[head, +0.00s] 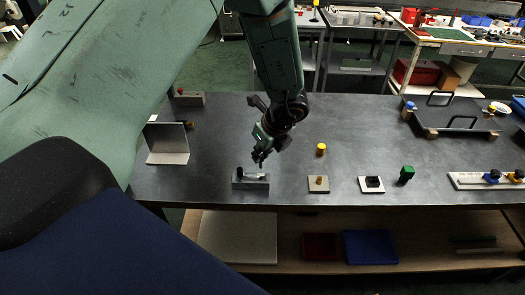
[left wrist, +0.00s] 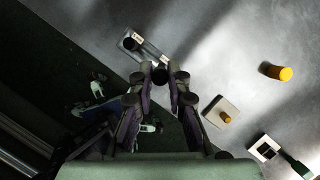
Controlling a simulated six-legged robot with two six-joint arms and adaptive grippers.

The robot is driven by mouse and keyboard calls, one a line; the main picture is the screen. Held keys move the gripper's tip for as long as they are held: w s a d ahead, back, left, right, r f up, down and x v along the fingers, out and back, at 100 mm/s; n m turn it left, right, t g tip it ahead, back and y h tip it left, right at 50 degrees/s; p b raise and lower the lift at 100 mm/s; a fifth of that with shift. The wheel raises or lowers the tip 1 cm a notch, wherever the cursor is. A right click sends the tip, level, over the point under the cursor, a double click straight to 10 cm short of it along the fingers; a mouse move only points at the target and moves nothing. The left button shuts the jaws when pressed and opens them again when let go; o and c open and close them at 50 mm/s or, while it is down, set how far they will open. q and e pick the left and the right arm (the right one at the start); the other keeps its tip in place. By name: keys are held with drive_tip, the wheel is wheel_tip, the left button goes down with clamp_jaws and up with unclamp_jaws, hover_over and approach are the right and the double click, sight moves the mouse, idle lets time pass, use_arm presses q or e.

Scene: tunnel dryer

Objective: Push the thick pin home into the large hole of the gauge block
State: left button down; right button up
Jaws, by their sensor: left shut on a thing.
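The grey gauge block (head: 250,184) lies near the front edge of the table, left of the middle. A short dark peg (head: 239,172) shows at the left part of its top, and a pale label lies to the right of it. In the left wrist view the block (left wrist: 152,54) lies beyond my fingertips. My left gripper (head: 262,155) is above and slightly right of the block's middle. It is shut on a dark round pin (left wrist: 160,76), seen nearly end-on between the fingers. The pin looks apart from the block. The large hole cannot be made out. My right gripper is not in view.
A yellow cylinder (head: 321,149), a beige plate with a brass peg (head: 319,184), a white plate with a black socket (head: 372,185) and a green block (head: 405,174) stand to the right. A bent metal plate (head: 168,144) stands left. Bare tabletop lies between them.

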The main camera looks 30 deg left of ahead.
sight(263, 160)
use_arm(q)
drive_tip(key=shift+b+x, duration=0.6)
drive_tip(key=shift+x, duration=0.65)
drive_tip(key=shift+d+f, duration=0.25)
drive_tip(key=shift+f, duration=0.1)
drive_tip(key=shift+d+f+b, duration=0.1)
drive_tip(key=shift+f+b, duration=0.05)
drive_tip(key=shift+b, duration=0.3)
drive_tip(key=shift+s+d, duration=0.15)
drive_tip(key=shift+s, duration=0.05)
drive_tip(key=shift+w+a+f, duration=0.1)
drive_tip(key=shift+w+a, duration=0.1)
drive_tip(key=shift+s+d, duration=0.2)
drive_tip(key=shift+d, duration=0.05)
